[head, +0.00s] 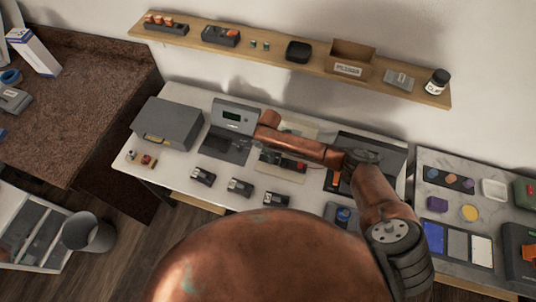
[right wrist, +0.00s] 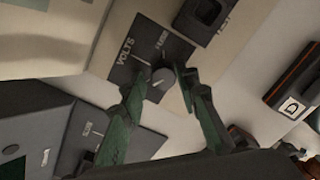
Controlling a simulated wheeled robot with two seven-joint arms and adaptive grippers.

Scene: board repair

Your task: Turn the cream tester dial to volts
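The cream tester (head: 298,127) stands on the white bench, partly hidden by my right arm in the head view. In the right wrist view its black dial plate (right wrist: 122,72) shows the word VOLTS and a second label too blurred to read. The grey dial knob (right wrist: 162,77) sits on this plate. My right gripper (right wrist: 160,81) is open, its two green-tinted fingers on either side of the knob. I cannot tell whether they touch it. The knob's exact pointing is hard to make out. My left gripper is out of view.
A grey box (head: 167,122) and a grey instrument (head: 235,117) stand left of the tester. Several small black modules (head: 240,187) lie along the front of the bench. A wooden shelf (head: 275,50) holds parts above. A dark case (head: 385,148) lies to the right.

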